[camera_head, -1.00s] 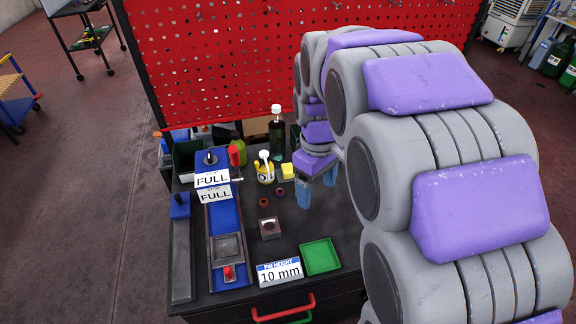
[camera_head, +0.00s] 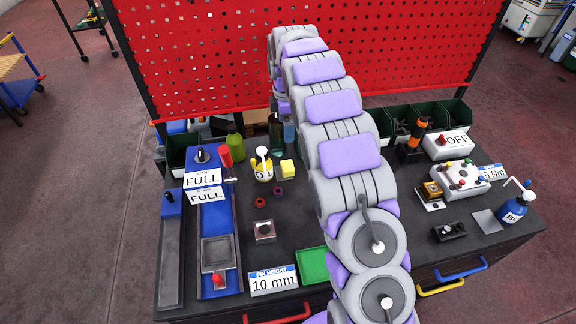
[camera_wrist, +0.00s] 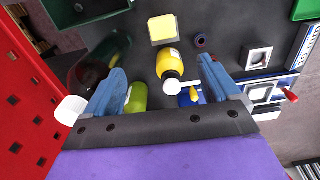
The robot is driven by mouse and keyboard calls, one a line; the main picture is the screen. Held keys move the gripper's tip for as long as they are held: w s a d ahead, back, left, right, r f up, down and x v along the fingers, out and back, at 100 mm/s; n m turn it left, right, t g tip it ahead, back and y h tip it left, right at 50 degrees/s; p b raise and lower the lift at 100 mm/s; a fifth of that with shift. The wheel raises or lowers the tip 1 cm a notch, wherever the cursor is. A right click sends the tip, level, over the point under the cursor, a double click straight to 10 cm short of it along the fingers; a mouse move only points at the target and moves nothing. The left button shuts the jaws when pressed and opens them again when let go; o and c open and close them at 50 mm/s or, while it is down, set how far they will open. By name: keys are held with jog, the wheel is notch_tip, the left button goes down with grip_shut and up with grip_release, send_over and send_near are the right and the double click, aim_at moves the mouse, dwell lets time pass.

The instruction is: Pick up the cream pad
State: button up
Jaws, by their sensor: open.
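The cream pad (camera_head: 287,166) is a small pale yellow block on the dark table, right of the yellow bottle (camera_head: 263,170). In the wrist view the pad (camera_wrist: 163,29) lies near the top centre, beyond the fingertips, with nothing touching it. My gripper (camera_wrist: 160,68) is open, its two blue fingers wide apart, with the yellow bottle's body showing between them. In the head view my arm hides most of the gripper; a blue finger (camera_head: 289,132) shows behind the pad, near the dark bottle.
A dark bottle (camera_head: 275,136) and a green bottle (camera_head: 235,145) stand near the gripper. The red perforated board (camera_head: 200,60) rises behind the table. Two small rings (camera_head: 278,190) and a square block (camera_head: 264,232) lie in front of the pad.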

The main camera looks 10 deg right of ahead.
jog(key=f, duration=0.1)
jog(key=b, duration=0.3)
send_over(287, 165)
jog(key=f, duration=1.1)
jog(key=shift+w+a+f, duration=0.1)
jog(key=shift+w+f, duration=0.25)
jog(key=f, duration=0.1)
jog(key=f+b, duration=0.1)
jog(key=f, duration=0.3)
jog(key=shift+s+f, duration=0.1)
jog(key=shift+s, duration=0.3)
jog(key=c, duration=1.2)
jog(key=shift+r+p, duration=0.45)
jog(key=shift+r, duration=1.5)
jog(key=s, duration=0.5)
jog(key=s+a+r+p, duration=0.1)
jog(key=s, duration=0.3)
jog(key=s+p, duration=0.1)
jog(key=s, duration=0.4)
jog(key=shift+s+a+r, duration=0.2)
jog(key=shift+s, duration=0.15)
jog(key=shift+s+p, duration=0.3)
jog(key=shift+s, duration=0.35)
